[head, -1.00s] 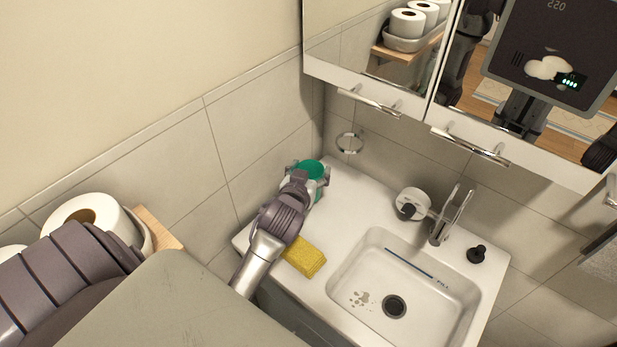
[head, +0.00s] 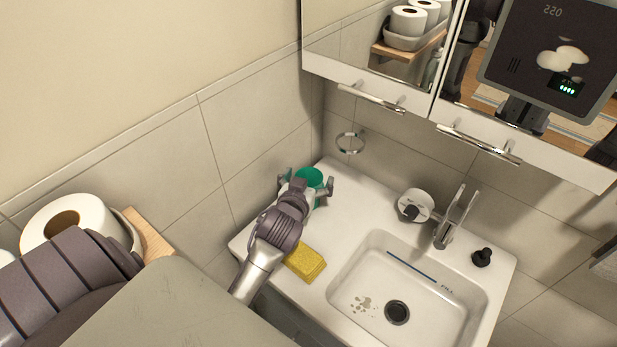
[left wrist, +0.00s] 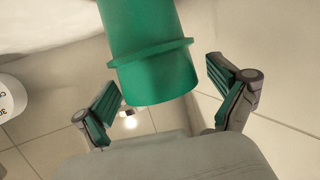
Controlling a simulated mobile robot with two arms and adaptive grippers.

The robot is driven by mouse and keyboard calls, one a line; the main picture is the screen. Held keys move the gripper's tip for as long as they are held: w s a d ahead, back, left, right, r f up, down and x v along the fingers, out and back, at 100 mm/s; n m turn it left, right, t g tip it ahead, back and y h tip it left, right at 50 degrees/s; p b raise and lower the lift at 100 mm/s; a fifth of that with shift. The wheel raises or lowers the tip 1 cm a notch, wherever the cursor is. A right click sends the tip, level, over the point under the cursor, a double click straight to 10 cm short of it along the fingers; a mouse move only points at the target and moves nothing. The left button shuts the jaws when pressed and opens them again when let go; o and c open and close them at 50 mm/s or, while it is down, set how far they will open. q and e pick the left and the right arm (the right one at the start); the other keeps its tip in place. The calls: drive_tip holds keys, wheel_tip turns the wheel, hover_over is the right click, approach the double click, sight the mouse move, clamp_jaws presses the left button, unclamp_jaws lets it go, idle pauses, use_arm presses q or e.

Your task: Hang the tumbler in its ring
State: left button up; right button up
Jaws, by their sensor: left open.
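The green tumbler (head: 314,176) stands at the back left corner of the white washbasin top, close to the tiled wall. My left gripper (head: 308,183) is at it with its jaws spread, one finger on each side, and partly hides it. In the left wrist view the tumbler (left wrist: 150,65), with a raised band, reaches in from the top between the open fingers (left wrist: 167,93). A gap shows between each finger and the tumbler there. The metal ring (head: 350,143) is on the tiled wall behind, up and right of the tumbler, and is empty. My right gripper is not in view.
A yellow sponge (head: 306,263) lies at the front left of the basin, beside my left arm. A white round container (head: 415,204), the tap (head: 449,222) and a black stopper-like piece (head: 481,257) stand along the back right. The mirror cabinet handle (head: 371,98) juts out above the ring.

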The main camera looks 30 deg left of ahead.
use_arm(q)
drive_tip(key=shift+r, duration=0.2)
drive_tip(key=b+v, duration=0.1)
drive_tip(key=v, duration=1.1)
